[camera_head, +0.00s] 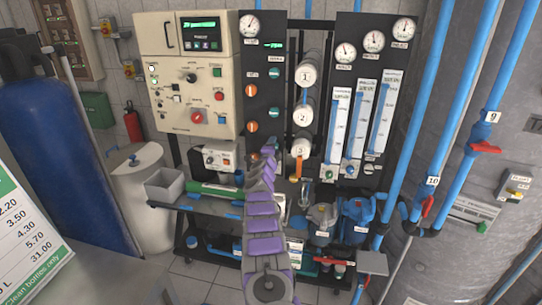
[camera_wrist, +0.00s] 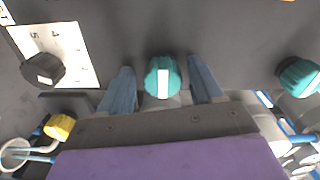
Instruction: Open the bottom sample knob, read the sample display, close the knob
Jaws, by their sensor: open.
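In the wrist view a teal knob (camera_wrist: 163,76) with a white mark sits between the two fingertips of my gripper (camera_wrist: 163,85). The mark runs up and down in that picture. The fingers are open, one on each side of the knob, and I cannot tell whether they touch it. In the head view my gripper (camera_head: 268,153) is at the lower part of the black panel (camera_head: 262,55), and my arm hides what is behind it. Teal knobs (camera_head: 274,73) show higher on this panel. A small lit green display (camera_head: 274,45) is near its top, too small to read.
Another teal knob (camera_wrist: 300,76) is right of my gripper in the wrist view. A black knob (camera_wrist: 43,68) on a white scale and a yellow fitting (camera_wrist: 60,126) are on the left. Orange knobs (camera_head: 251,127) and white cylinders (camera_head: 302,115) are near my arm.

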